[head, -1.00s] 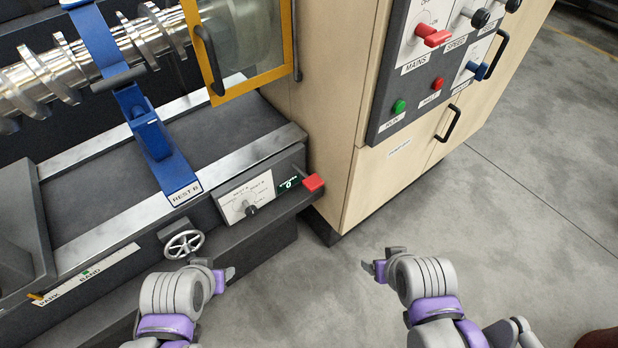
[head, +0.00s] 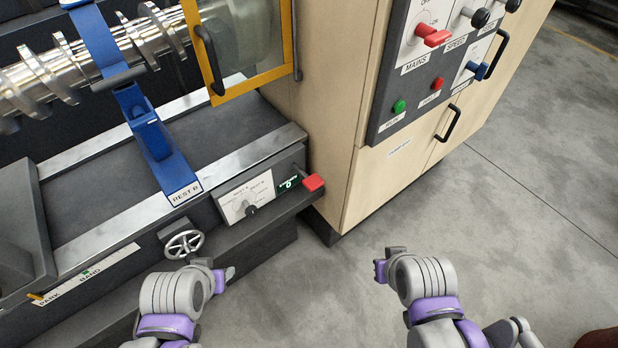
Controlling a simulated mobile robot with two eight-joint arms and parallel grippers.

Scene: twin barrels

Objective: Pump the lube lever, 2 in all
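A red-handled lever (head: 313,182) sticks out at the right end of the machine bed's front, beside a small dark display (head: 289,184) with green characters, which seem to include a 0. I take it as the lube lever; its label is too small to read. My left gripper (head: 226,276) is below and left of it, near the handwheel, apart from it. My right gripper (head: 381,268) is below and right of it, over the floor. Neither gripper touches the lever. Neither holds anything visible. Their finger gaps do not show clearly.
A handwheel (head: 184,244) and a dial panel (head: 246,197) are on the bed's front. A blue rest (head: 150,135) crosses the bed. The cabinet (head: 345,150) with its control panel (head: 418,80) stands to the right.

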